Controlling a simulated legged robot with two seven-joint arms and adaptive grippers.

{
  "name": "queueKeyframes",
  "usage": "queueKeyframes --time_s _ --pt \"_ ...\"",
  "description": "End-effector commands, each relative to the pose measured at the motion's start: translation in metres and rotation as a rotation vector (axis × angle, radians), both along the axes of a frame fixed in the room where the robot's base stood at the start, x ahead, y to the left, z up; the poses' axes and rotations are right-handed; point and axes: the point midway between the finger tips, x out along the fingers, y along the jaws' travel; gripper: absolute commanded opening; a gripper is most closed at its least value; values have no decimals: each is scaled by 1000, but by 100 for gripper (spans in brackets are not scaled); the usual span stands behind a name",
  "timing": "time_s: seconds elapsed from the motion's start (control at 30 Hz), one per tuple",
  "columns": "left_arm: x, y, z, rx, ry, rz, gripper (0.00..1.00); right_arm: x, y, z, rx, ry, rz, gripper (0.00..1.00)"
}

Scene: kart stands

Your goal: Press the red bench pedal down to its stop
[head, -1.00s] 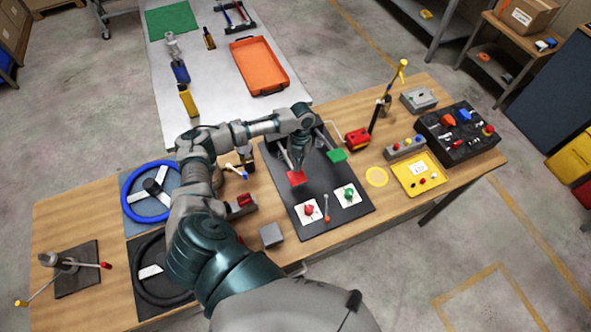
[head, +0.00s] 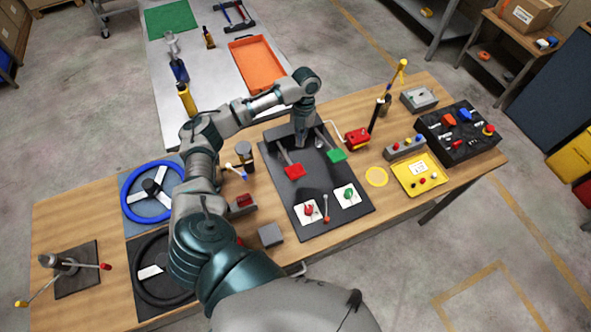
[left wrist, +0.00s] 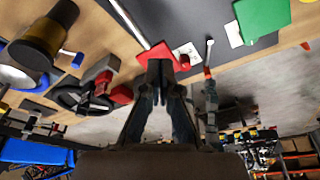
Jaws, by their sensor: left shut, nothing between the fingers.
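The red bench pedal (head: 294,171) is a red pad on a grey arm, above the black pedal board (head: 335,190). The pad stands raised from the board in the head view. It also shows in the left wrist view (left wrist: 153,54), just beyond the fingertips. My left gripper (head: 301,140) points down, shut and empty, above and behind the red pad. In the left wrist view its fingertips (left wrist: 160,66) overlap the pad in the picture; they look apart from it in the head view. My right gripper is out of view.
A green pedal (head: 337,156) stands right of the red one. A blue steering wheel (head: 153,191) is at left, a red box (head: 358,138) at right.

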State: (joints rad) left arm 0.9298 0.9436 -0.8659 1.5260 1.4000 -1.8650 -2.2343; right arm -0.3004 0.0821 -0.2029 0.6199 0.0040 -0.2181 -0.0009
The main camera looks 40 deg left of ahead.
Motion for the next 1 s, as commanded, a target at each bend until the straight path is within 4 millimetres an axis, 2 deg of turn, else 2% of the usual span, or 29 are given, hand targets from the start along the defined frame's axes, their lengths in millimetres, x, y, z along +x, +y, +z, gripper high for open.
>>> queueKeyframes --time_s 0.1,0.23,1.0 --pt "4 2 14 -1 -2 1 0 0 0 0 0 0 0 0" --pt "6 3 21 -1 0 0 0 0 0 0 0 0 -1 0" --pt "5 1 22 1 0 0 0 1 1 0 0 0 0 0"
